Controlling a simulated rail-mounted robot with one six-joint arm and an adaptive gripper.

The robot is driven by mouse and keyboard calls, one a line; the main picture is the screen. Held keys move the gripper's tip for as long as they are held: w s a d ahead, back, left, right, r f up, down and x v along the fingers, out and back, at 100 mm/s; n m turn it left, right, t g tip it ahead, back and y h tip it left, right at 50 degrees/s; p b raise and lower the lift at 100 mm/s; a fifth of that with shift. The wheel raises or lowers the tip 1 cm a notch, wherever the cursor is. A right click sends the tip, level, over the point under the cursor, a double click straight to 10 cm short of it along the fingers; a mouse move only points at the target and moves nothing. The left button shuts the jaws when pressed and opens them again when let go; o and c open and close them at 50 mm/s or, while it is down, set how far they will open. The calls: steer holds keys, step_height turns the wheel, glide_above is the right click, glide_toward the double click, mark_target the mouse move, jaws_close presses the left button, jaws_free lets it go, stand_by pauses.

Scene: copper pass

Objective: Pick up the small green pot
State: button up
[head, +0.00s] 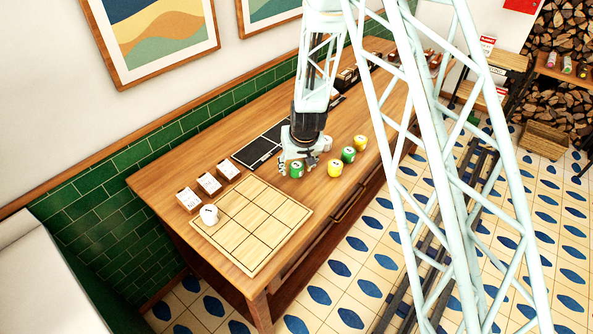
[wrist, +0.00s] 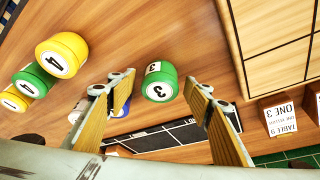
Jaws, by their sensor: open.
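A green pot (head: 297,170) with a white label stands on the wooden counter just under my gripper (head: 298,161). In the wrist view this green pot (wrist: 160,82) shows a 3 and lies between my two open fingers, apart from both. A second green pot (head: 348,154) stands to the right, between two yellow pots. In the wrist view that second green pot (wrist: 35,80) carries a 4. I cannot tell for certain which green pot is smaller. My gripper is open and empty.
Yellow pots (head: 334,168) (head: 361,142) stand close by on the right. A white pot (head: 327,143) stands behind; another white pot (head: 209,214) sits on the gridded wooden board (head: 254,218). Small label blocks (head: 209,183) and a black panel (head: 258,152) lie along the wall side.

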steer(key=shift+w+f, duration=0.1)
steer(key=shift+f, duration=0.2)
steer(key=shift+c, duration=0.9)
steer(key=c, duration=0.8)
